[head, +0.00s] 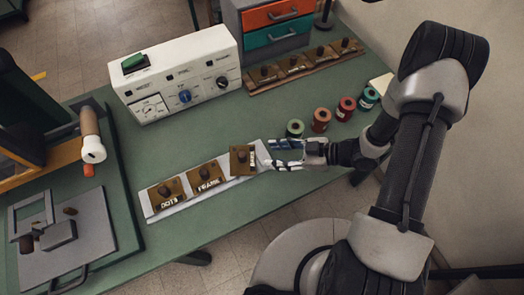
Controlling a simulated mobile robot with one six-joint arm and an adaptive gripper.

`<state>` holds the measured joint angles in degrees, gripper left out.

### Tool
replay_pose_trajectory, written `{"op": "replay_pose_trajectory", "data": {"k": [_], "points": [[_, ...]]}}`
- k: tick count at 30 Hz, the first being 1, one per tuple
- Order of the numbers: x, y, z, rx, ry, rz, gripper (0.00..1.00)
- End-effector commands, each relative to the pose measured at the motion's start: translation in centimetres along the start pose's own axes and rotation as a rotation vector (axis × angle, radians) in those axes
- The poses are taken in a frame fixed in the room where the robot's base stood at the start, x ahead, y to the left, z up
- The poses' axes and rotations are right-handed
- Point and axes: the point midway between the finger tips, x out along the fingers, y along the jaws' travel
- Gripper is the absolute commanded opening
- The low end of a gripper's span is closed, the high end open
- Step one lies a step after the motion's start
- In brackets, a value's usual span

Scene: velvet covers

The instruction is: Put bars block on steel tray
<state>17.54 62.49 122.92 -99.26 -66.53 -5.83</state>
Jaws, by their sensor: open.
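A long pale tray (158,212), which looks like steel, lies near the table's front edge. Three brown blocks with round knobs are at it: a left block (166,194), a middle block (205,179) and a right block (242,160). The right block is turned relative to the others, with its white label on its right side; whether it rests flat on the tray I cannot tell. The labels are too small to tell which is the bars block. My gripper (270,153) is open, just right of the right block, its fingertips close to it. Nothing shows between the fingers.
A wooden rack (258,91) with several similar blocks stands at the back. A white control box (180,75) is left of it, drawers (272,25) behind. Several coloured spools (321,120) stand behind my gripper. A press with a grey plate (92,250) is at left.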

Motion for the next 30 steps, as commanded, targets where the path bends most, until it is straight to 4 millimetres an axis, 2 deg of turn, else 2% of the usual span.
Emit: {"op": "replay_pose_trajectory", "data": {"k": [4, 11, 14, 17, 20, 21, 24, 27, 30], "points": [[-1.4, 0.1, 0.0, 0.000, -0.001, 0.002, 0.43], [-1.8, 0.3, 0.0, -0.004, -0.011, 0.007, 0.43], [-2.5, 2.2, -0.1, -0.024, -0.081, 0.055, 0.43], [-4.3, 6.2, -0.7, -0.056, -0.226, 0.165, 0.43], [-7.9, 10.9, -2.3, -0.070, -0.406, 0.329, 0.43], [-9.7, 12.5, -3.2, -0.065, -0.476, 0.403, 0.43], [-14.7, 15.3, -6.3, -0.028, -0.625, 0.591, 0.43], [-19.6, 16.1, -9.8, 0.047, -0.734, 0.773, 0.43], [-24.1, 14.8, -13.4, 0.158, -0.802, 0.940, 0.43]]}}
